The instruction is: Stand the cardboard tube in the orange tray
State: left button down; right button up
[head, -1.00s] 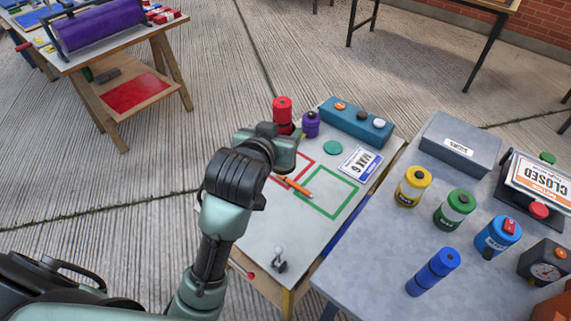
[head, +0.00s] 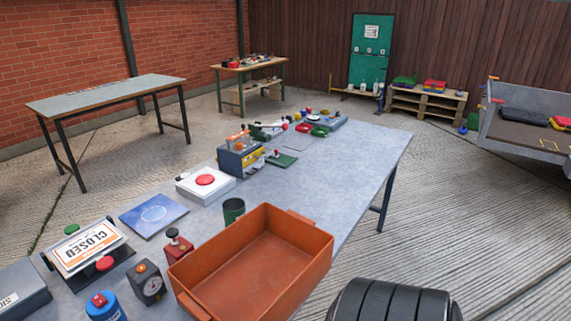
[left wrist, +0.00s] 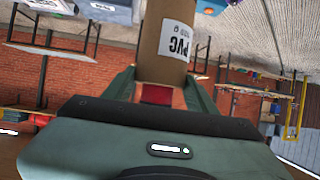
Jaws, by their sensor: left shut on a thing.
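The orange tray (head: 262,262) stands on the near end of the grey metal table in the head view. It is a deep rectangular box with handles, and its visible inside is empty. The brown cardboard tube (left wrist: 163,45) with a white PVC label shows in the left wrist view. My left gripper (left wrist: 163,88) is shut on the tube, which sticks out past the fingers. The tube's far end runs out of that picture. Neither the tube nor my left gripper shows in the head view, so their distance from the tray cannot be told. My right gripper is not in view.
A dark green cup (head: 233,210) stands just behind the tray. A white box with a red button (head: 206,184) is farther back. The table's right side is bare.

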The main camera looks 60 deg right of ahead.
aim_at(277, 266)
jog(key=z, duration=0.4)
jog(key=l+z, duration=0.15)
jog(key=z, duration=0.2)
jog(key=k+l+z, duration=0.1)
jog(key=z, duration=0.7)
